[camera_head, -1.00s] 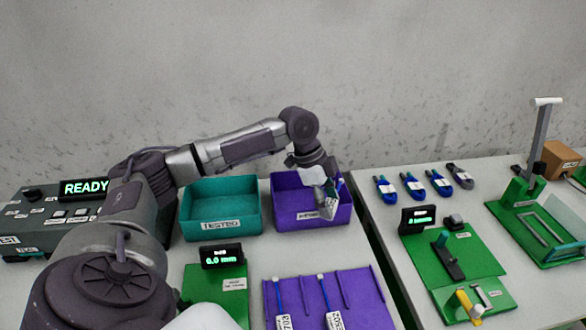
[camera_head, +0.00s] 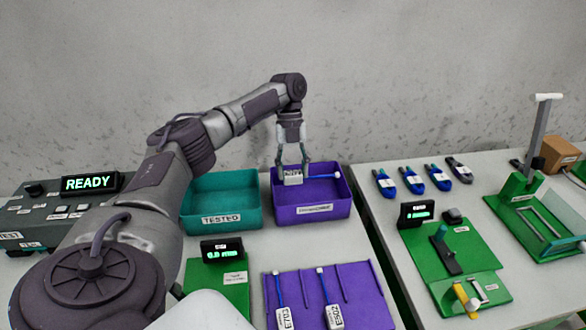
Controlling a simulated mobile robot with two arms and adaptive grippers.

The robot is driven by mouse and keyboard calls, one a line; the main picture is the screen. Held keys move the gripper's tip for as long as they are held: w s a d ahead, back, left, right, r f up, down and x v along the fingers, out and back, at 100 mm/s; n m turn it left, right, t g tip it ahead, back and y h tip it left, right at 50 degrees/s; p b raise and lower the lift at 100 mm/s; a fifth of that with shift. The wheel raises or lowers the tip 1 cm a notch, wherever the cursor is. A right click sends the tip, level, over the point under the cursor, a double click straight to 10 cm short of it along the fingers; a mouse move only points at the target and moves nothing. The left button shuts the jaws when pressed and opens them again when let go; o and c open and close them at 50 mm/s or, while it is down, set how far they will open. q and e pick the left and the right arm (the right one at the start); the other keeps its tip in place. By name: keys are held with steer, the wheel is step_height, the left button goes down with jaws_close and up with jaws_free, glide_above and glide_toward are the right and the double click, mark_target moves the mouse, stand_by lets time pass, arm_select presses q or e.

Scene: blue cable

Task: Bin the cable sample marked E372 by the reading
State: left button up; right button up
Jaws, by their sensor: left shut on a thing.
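My left gripper (camera_head: 293,168) is shut on a cable sample (camera_head: 322,177) by its white tag, over the purple bin (camera_head: 313,212). The tag's marking is too small to read. The blue cable points right and ends in a white tip. Whether the sample touches the bin floor I cannot tell. The teal bin (camera_head: 221,219), labelled TESTED, stands just left of the purple one. The purple bin's label is unreadable. A small display (camera_head: 222,252) in front seems to read 0.0 mm. My right gripper is not in view.
A purple rack (camera_head: 357,285) holds two tagged cable samples (camera_head: 280,299). A console with a READY display (camera_head: 90,183) stands at left. The right table carries several blue connectors (camera_head: 411,179), a green fixture (camera_head: 463,257) and a green press stand (camera_head: 533,207).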

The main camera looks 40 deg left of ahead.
mark_target(293, 184)
arm_select(q)
step_height(293, 184, down, 5)
steer(key=b, duration=0.4)
steer(key=shift+f, duration=0.2)
steer(key=shift+f+b, duration=0.9)
steer(key=shift+f, duration=1)
steer(key=shift+p, duration=0.35)
steer(key=shift+r, duration=0.1)
steer(key=shift+f, duration=0.35)
steer(key=shift+f+b, duration=0.6)
steer(key=shift+f, duration=0.6)
stand_by(0.3)
